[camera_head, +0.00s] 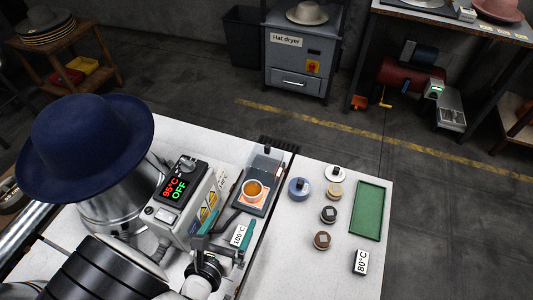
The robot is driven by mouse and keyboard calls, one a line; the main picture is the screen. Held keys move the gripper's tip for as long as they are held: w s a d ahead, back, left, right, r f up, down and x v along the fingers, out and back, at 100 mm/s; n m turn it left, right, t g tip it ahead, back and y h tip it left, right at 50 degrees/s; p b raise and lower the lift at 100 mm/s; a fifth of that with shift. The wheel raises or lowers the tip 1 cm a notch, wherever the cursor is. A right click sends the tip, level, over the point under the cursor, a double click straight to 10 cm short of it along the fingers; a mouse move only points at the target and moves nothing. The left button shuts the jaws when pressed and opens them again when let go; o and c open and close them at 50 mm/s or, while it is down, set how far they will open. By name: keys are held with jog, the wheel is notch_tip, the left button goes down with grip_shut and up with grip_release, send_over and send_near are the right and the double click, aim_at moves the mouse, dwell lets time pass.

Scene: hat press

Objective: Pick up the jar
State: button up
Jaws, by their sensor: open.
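I cannot tell which of these the task calls the jar. My gripper (229,227) is open, with teal fingers apart, just below the orange-filled jar in the picture. Nothing shows held in it.
A control box (183,190) reads 95°C OFF, next to a blue hat (85,145) on a metal form. An 80°C tag (360,262) and a 100°C tag (238,235) are on the table.

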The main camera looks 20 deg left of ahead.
send_near(254, 187)
jog(key=x, duration=0.3)
jog(key=shift+a+r, duration=0.15)
jog(key=shift+a, duration=0.15)
jog(key=x, duration=0.6)
jog(key=shift+s+d, duration=0.1)
jog(key=shift+d, duration=0.2)
grip_shut()
